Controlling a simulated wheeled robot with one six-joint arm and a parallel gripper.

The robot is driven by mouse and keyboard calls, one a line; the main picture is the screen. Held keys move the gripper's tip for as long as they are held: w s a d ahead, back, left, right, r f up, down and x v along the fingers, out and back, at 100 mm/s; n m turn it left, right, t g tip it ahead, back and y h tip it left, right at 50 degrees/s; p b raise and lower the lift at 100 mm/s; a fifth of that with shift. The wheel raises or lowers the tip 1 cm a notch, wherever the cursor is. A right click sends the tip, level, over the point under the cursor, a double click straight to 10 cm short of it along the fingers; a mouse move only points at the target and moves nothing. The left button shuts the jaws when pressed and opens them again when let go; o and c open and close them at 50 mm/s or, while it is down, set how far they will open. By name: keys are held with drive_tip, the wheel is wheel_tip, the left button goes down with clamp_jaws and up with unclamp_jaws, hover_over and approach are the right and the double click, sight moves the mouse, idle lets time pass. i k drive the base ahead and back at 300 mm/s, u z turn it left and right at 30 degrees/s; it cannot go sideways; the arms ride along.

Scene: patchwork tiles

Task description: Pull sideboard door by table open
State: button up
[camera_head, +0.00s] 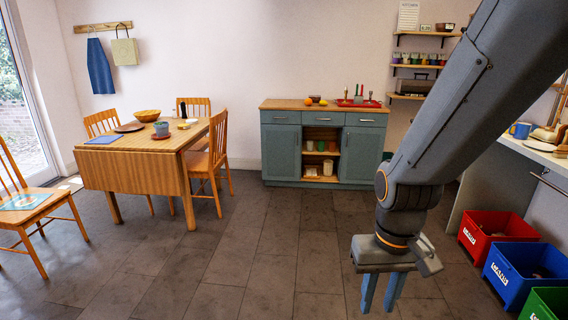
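The sideboard (323,118) stands against the back wall, with a grey-green body and a wooden top. Its left door (281,152), on the side nearer the table, is closed. Its right door (362,156) also looks closed. Open shelves between the doors hold small items. The wooden drop-leaf table (135,172) stands to the left of the sideboard. My gripper (380,300) hangs at the lower right over the floor, well in front of the sideboard. Its two blue fingers are apart with nothing between them.
Wooden chairs surround the table; one chair (215,165) stands between table and sideboard. Another chair (35,205) is at the far left. Red (490,237), blue (510,275) and green bins line the right side. The tiled floor before the sideboard is clear.

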sight(280, 144)
drive_tip(key=z, duration=0.25)
drive_tip(key=i, duration=4.65)
drive_tip(key=u, duration=0.05)
